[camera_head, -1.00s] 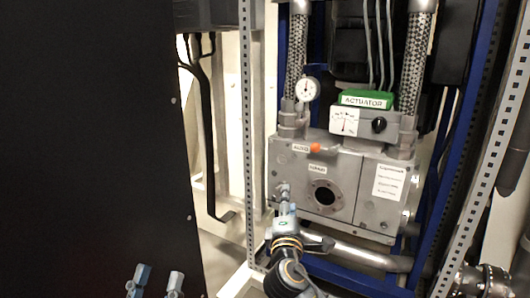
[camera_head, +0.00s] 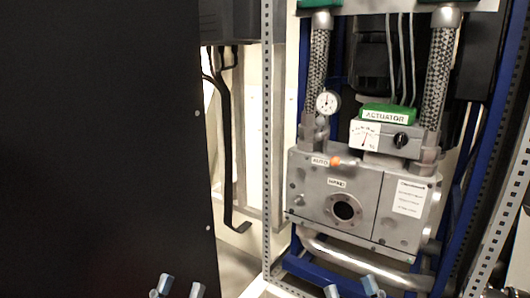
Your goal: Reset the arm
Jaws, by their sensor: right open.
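My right gripper (camera_head: 353,289) shows only by its two grey-blue fingertips at the bottom edge, in front of the cabinet's lower frame. They stand apart with nothing seen between them. My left gripper (camera_head: 179,290) also shows only by its fingertips at the bottom edge, in front of the black panel. They are apart and look empty. The rest of both arms is out of view.
A grey actuator unit (camera_head: 312,202) with a round hole, a gauge (camera_head: 327,103) and a green "ACTUATOR" top (camera_head: 386,114) stands in a blue frame (camera_head: 462,205). A perforated post (camera_head: 267,150) rises left of it. A large black panel (camera_head: 100,140) fills the left.

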